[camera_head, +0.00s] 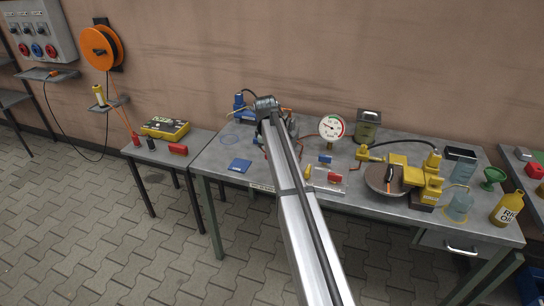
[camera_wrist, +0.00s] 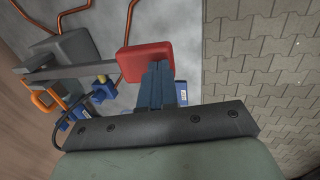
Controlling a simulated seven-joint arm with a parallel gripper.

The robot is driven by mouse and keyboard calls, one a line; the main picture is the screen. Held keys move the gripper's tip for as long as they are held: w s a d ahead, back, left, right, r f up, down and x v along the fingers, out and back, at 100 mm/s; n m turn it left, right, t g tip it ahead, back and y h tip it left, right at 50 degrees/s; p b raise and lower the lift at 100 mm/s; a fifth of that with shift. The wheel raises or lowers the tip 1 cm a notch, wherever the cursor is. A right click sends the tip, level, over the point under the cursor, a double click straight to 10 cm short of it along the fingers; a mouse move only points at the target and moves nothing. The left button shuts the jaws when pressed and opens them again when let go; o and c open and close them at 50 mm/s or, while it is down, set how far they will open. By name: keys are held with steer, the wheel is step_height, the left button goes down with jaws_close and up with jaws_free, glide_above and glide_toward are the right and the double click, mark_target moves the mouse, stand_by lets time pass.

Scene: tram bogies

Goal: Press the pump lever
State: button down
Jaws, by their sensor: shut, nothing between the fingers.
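In the wrist view, a red block (camera_wrist: 145,60) sits at the end of a grey bar (camera_wrist: 85,67), which looks like the pump lever. The bar runs left past a grey rounded body (camera_wrist: 73,47). My gripper (camera_wrist: 158,68) is shut and empty, with its dark blue fingers together. The fingertips overlap the lower right part of the red block in the picture; I cannot tell whether they touch it. In the head view, my arm covers the gripper and most of the lever area at the left part of the bench.
A blue device (camera_head: 240,101) stands near the wrist at the bench's back left. A blue pad (camera_head: 239,166) lies at its front left. Orange pipes (camera_wrist: 132,22) run near the lever.

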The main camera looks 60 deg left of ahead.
steer(key=v, duration=0.8)
steer(key=shift+s+d, duration=0.2)
